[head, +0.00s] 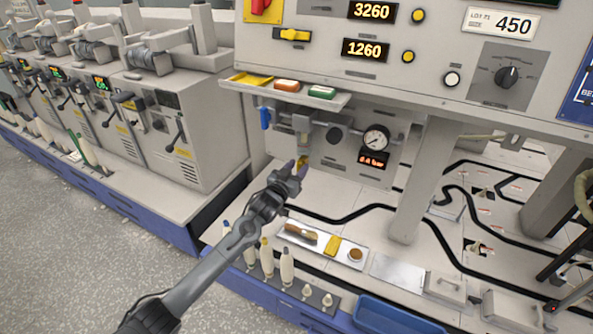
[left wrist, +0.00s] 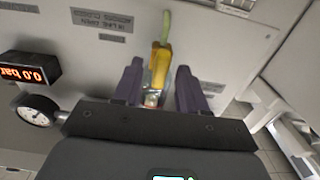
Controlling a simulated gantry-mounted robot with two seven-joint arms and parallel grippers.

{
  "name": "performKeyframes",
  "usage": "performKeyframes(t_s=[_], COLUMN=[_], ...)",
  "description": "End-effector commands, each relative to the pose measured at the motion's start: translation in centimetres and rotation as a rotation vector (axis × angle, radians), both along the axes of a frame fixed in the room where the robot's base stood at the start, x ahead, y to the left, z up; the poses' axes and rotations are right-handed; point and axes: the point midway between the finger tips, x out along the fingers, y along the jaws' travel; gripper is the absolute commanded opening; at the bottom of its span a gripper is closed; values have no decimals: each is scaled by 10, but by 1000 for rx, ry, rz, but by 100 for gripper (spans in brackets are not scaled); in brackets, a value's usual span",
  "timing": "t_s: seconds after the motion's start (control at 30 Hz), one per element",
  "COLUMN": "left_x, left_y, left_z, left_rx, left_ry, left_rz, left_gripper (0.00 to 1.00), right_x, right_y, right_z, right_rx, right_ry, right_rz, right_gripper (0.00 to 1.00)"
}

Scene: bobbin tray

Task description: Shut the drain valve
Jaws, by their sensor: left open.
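The drain valve has a yellow lever (left wrist: 160,62) with a pale green tip, seen in the left wrist view against the grey panel. In the head view a small yellow part of it (head: 302,161) shows at my left gripper (head: 293,168), under a grey fitting on the machine front. In the left wrist view the fingers of my left gripper (left wrist: 158,72) are open, one on each side of the lever. I see a gap on both sides, with no clear contact. The lower end of the valve is partly hidden by the gripper body. My right gripper is not seen.
A round gauge (head: 376,139) and a red-lit pressure display (head: 374,159) sit right of the valve. A blue handle (head: 265,117) hangs to its left. A shelf (head: 290,89) with coloured items overhangs above. A tray (head: 313,251) with a brush lies below.

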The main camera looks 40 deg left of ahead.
Motion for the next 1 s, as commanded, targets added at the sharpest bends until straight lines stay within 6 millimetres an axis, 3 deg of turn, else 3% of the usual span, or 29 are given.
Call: performKeyframes(t_s=[0.2,0.5,0.77,1.0], left_x=[0,0,0,0], left_y=[0,0,0,0], left_z=[0,0,1,4], left_rx=[0,-1,-11,-94], left_ry=[0,0,-2,-19], left_rz=[0,0,0,0], left_gripper=[42,0,0,0], right_x=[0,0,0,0], right_y=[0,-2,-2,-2], right_z=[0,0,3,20], right_rx=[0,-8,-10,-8], right_ry=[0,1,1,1], right_rz=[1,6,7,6], right_gripper=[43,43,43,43])
